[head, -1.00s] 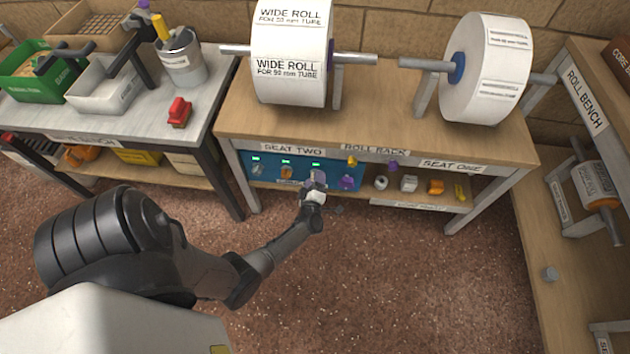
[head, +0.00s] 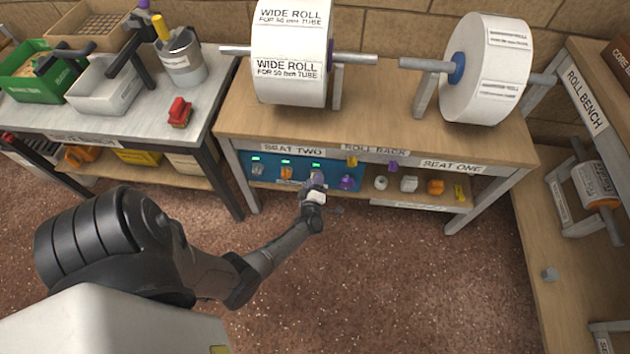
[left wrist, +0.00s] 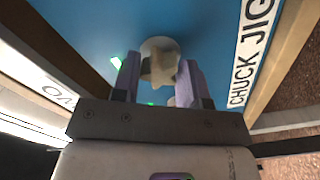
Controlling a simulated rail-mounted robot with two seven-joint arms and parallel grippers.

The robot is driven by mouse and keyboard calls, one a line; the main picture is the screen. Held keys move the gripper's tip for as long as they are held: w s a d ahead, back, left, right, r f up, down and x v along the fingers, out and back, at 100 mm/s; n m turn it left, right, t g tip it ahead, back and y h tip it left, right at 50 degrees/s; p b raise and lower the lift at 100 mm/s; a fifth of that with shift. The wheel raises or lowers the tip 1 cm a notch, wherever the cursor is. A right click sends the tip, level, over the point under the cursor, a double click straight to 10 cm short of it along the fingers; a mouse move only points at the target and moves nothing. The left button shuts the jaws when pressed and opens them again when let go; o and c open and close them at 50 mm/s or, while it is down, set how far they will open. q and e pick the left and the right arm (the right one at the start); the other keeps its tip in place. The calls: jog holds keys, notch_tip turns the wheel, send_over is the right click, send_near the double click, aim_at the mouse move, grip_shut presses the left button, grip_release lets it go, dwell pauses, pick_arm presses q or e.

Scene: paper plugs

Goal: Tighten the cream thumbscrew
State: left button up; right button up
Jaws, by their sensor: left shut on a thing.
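The cream thumbscrew (left wrist: 163,66) is a lobed knob on a pale round base, set in the blue face of the chuck jig (left wrist: 95,25). In the left wrist view the purple fingers of my left gripper (left wrist: 158,82) stand on either side of it, shut on it. In the head view my left gripper (head: 314,183) reaches the blue panel (head: 247,171) under the roll rack, and the thumbscrew is hidden behind it. My right gripper is not in view.
Green lights show along the panel top. An orange knob (head: 286,172) is left of my gripper and a purple part (head: 347,182) is close on its right. Several small parts lie on the shelf further right. The rack's tabletop (head: 390,125) overhangs the panel. The floor in front is clear.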

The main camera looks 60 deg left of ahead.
pick_arm(q)
jog(key=c, duration=0.5)
jog(key=shift+m+p, duration=0.7)
jog(key=shift+m, duration=1)
jog(key=o, duration=1.1)
jog(key=shift+c, duration=0.2)
jog(key=shift+d, duration=0.1)
